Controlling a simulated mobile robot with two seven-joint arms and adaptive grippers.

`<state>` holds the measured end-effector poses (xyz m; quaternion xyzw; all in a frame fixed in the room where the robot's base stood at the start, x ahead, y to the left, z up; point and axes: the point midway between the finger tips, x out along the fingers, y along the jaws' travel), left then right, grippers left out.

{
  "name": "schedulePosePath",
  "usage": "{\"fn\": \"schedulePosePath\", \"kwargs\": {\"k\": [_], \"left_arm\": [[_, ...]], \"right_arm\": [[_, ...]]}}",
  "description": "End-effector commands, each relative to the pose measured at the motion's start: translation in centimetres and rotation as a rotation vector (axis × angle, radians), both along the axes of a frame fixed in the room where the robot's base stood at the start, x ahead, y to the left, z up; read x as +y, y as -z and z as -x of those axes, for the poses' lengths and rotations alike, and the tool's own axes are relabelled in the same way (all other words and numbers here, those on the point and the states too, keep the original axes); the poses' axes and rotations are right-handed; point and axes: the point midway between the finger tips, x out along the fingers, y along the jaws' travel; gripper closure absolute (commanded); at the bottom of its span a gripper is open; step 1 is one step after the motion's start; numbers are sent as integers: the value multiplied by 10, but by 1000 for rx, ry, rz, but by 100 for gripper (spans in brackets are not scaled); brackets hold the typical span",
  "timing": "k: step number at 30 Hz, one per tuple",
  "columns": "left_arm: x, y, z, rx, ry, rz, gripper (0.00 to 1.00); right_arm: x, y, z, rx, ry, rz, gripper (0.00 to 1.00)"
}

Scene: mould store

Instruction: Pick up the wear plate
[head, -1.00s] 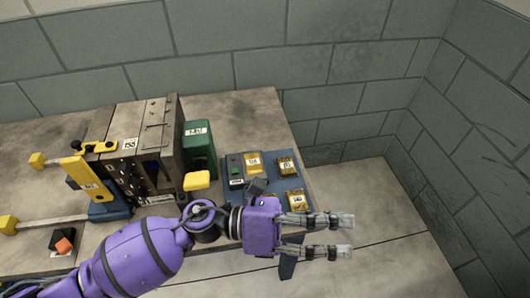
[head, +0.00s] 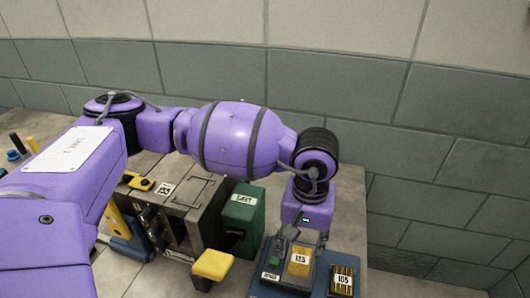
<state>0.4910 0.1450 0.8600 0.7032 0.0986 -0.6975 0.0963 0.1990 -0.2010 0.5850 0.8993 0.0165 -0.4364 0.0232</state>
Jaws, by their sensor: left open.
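A blue tray (head: 326,258) at the bottom right of the head view bears brass-coloured plates, likely including the wear plate; I cannot tell which one it is. One yellow plate with a white label (head: 299,262) lies mid-tray. A darker brass plate with a label (head: 342,281) lies to its right, near the bottom edge of the picture. My left gripper (head: 304,242) points down over the back of the tray, close above the yellow plate. It is open with nothing seen in it; its fingertips are partly hard to make out. My right gripper is out of view.
A grey box with a green button (head: 275,265) sits on the tray's left. A green block (head: 242,215), a brown mould block (head: 185,215) and a yellow-topped piece (head: 212,265) stand left of the tray. The wall (head: 440,160) is behind.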

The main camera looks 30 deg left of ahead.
Motion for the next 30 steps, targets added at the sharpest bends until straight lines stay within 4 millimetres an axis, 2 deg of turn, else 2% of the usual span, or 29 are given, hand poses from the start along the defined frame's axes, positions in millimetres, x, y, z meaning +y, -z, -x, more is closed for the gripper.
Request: {"fn": "schedulePosePath", "kwargs": {"k": [3,7,14,21,30], "left_arm": [[0,13,1,6,-1,1,52],[-2,26,-1,7,-2,2,52],[-2,59,-4,7,-3,3,52],[-2,62,-4,6,-4,4,52],[-2,61,-4,5,-4,4,91]], "right_arm": [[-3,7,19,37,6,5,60],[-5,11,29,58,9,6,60],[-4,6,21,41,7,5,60],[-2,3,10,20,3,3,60],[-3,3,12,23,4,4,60]]}}
